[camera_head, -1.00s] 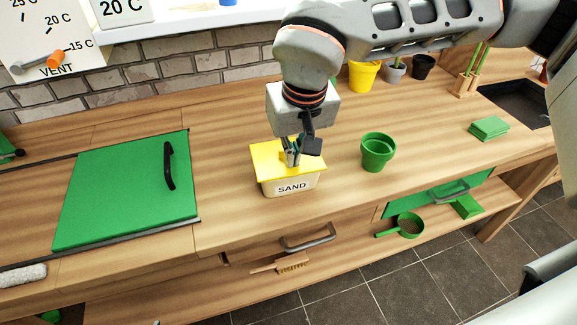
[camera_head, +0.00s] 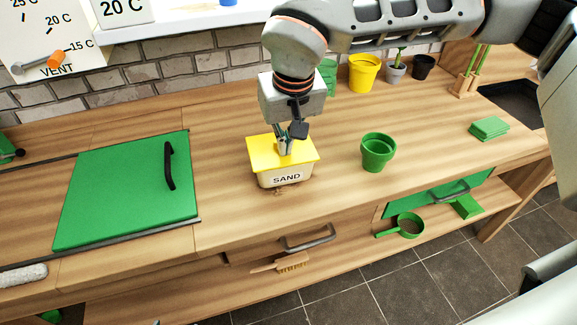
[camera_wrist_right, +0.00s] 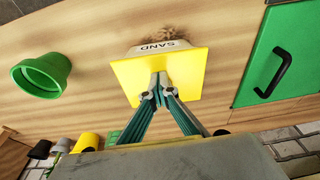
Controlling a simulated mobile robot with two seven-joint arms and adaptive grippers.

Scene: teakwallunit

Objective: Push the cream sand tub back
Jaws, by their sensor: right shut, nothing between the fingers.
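The cream sand tub (camera_head: 286,178) stands upright on the wooden bench, with a yellow lid (camera_head: 265,150) and a SAND label on its front. In the right wrist view its yellow lid (camera_wrist_right: 190,72) fills the middle. My right gripper (camera_head: 285,152) is shut and empty, its fingertips down at the lid's top; I cannot tell if they press on it. The fingertips also show in the right wrist view (camera_wrist_right: 158,80) over the lid. A small dark patch, perhaps spilled sand, lies on the bench at the tub's front. My left gripper is not in view.
A green pot (camera_head: 377,152) stands to the right of the tub. A green hatch with a black handle (camera_head: 130,190) lies to the left. Yellow (camera_head: 363,74), grey and black pots stand along the back. The bench behind the tub is mostly clear.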

